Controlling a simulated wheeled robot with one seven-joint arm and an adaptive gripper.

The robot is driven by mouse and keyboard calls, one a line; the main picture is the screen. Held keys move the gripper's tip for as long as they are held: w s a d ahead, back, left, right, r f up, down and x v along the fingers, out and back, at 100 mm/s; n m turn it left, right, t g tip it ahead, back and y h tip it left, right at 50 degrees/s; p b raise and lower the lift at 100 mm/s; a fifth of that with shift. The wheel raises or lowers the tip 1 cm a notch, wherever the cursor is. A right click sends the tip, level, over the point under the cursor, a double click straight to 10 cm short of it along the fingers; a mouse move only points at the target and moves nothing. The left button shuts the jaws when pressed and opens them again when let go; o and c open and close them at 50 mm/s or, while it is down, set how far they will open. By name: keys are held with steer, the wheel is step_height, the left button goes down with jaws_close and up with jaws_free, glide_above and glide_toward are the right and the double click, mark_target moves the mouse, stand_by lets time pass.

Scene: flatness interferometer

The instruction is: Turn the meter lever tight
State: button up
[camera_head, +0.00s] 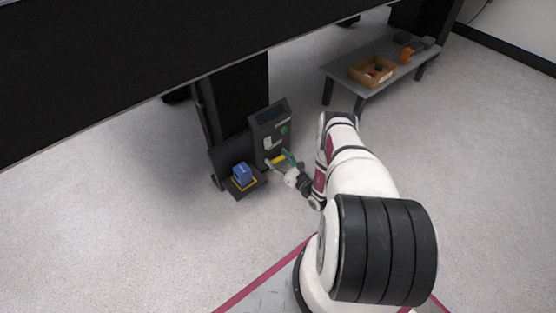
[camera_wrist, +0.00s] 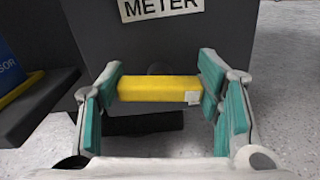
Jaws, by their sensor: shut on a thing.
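The meter (camera_head: 268,132) is a dark grey box on the black column, with a screen at its top and a green spot on its face. In the wrist view its front (camera_wrist: 200,40) carries a white label reading METER. Below the label is the yellow lever (camera_wrist: 158,89), which lies level across a dark round pivot. It also shows in the head view (camera_head: 277,160). My gripper (camera_wrist: 160,92) has teal pads and is shut on the lever, one finger at each end. My gripper also shows in the head view (camera_head: 285,161), at the meter's front.
A blue block (camera_head: 242,173), partly lettered SOR in the wrist view, sits on a yellow-edged shelf (camera_head: 242,187) left of the meter. A low grey table (camera_head: 345,79) at the back right bears a wooden tray (camera_head: 386,79). A black beam hangs overhead. The floor in front is clear.

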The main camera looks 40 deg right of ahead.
steer(key=shift+n, duration=0.6)
steer(key=o, duration=1.2)
steer(key=s, duration=1.2)
steer(key=shift+d, duration=0.2)
